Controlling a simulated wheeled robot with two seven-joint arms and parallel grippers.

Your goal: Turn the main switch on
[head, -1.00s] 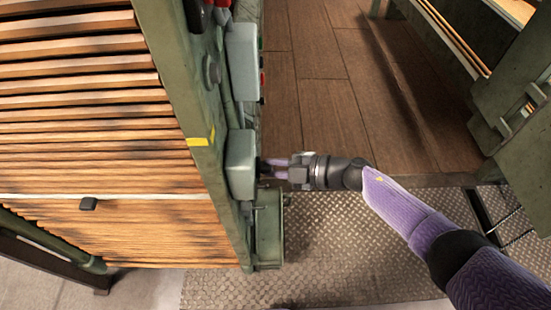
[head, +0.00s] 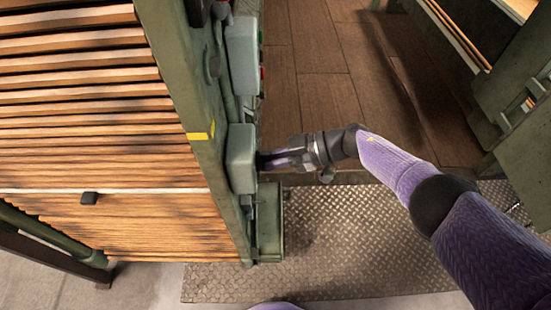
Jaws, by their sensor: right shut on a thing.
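A grey switch box (head: 241,158) is mounted on the side of the green machine frame, seen edge-on from above. My right gripper (head: 266,160) is at the right-hand face of this box, its fingers pointing left. It is shut on a small dark part at that face, which looks like the switch handle; the fingers and the view angle mostly hide it. How the handle is turned cannot be told. My left gripper is not in view.
A second grey box (head: 243,58) with red and green buttons sits farther up the frame. A green housing (head: 269,222) is just below the gripper. Wooden slats (head: 90,110) fill the left. Checkered metal plate (head: 350,240) and wooden floor lie open to the right.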

